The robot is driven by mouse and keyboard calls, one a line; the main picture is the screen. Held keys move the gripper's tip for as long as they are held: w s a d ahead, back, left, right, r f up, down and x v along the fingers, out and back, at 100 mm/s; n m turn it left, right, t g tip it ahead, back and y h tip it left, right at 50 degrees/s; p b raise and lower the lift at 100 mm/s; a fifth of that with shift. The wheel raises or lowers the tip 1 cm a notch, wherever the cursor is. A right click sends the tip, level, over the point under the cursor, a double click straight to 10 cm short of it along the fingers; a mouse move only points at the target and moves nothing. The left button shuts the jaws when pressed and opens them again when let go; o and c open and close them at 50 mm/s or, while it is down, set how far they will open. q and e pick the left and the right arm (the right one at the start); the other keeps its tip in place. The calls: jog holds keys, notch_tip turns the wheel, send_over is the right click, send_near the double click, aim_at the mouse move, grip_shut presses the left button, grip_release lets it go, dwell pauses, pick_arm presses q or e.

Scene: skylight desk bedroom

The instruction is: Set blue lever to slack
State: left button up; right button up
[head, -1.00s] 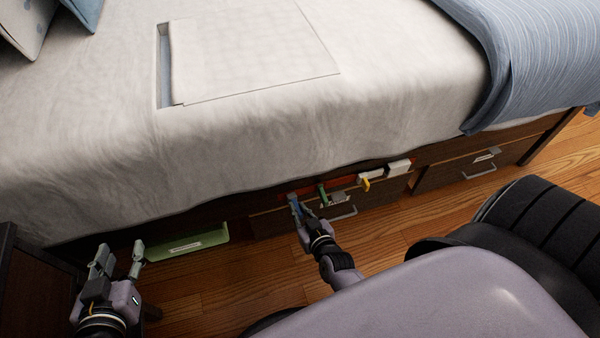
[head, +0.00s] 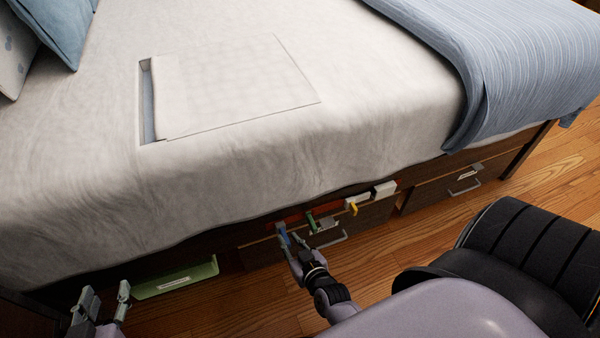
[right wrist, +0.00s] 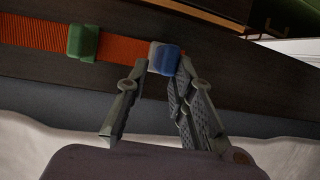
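The blue lever (head: 284,238) sits at the left end of an orange-red strap (head: 293,222) on the bed's side. In the right wrist view the blue lever (right wrist: 166,58) has a pale grey part beside it. My right gripper (head: 293,240) is at the blue lever. Its fingers are apart, one on each side of the lever in the right wrist view (right wrist: 162,66); I cannot tell whether they touch it. My left gripper (head: 104,297) is open and empty at the lower left, far from the levers.
A green lever (head: 311,222) and a yellow lever (head: 352,208) are further right on the same row. The green lever also shows in the right wrist view (right wrist: 83,43). Drawers with handles (head: 331,242) lie below. A green tray-like piece (head: 178,279) is near my left gripper.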

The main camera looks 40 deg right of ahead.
jog(key=v, duration=1)
jog(key=shift+s, duration=0.3)
jog(key=shift+a+r, duration=0.1)
